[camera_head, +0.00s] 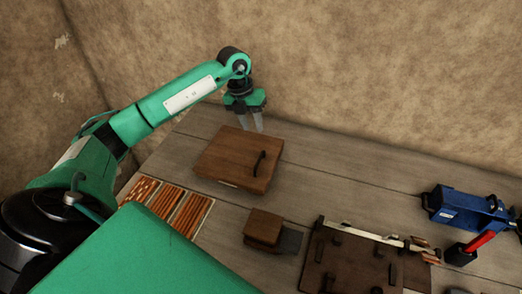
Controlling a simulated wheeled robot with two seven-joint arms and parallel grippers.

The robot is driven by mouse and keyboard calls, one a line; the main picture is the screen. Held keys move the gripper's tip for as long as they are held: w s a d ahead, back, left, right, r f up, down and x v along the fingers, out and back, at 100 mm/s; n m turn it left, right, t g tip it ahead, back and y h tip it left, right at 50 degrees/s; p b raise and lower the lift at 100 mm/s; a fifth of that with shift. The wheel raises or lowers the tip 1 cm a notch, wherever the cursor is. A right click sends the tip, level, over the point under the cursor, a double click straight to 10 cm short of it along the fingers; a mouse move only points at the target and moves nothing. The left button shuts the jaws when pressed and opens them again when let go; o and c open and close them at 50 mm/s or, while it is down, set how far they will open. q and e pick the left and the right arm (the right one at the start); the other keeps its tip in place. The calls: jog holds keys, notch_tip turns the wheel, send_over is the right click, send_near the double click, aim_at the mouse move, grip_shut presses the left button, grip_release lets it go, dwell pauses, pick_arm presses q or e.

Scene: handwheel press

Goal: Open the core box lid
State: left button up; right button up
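The core box (222,166) is a flat brown wooden box on the table, left of the middle. Its lid looks shut, with a dark bar handle (262,160) on the right part of its top. My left gripper (250,122) points down just behind the box's far edge. Its two pale fingers stand apart with nothing visible between them. The fingertips are close to the box's back edge; whether they touch it I cannot tell. My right gripper is not in view.
A tray of orange-brown rods (166,203) lies in front of the box at left. A small brown block (263,226), a dark board with pegs (345,262) and a blue device with a red handle (462,207) stand rightward. The table right of the box is clear.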

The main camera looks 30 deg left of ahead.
pick_arm(q)
jog(key=p, duration=0.5)
send_over(258, 154)
jog(key=s+d, duration=0.3)
jog(key=s, duration=0.2)
jog(key=a+x, duration=0.1)
jog(key=x, duration=0.3)
jog(key=a+x, duration=0.1)
jog(key=x, duration=0.3)
jog(key=a+x, duration=0.1)
jog(key=x, duration=0.3)
jog(key=shift+f, duration=0.3)
jog(key=shift+d+f, duration=0.1)
jog(key=shift+f, duration=0.4)
grip_shut()
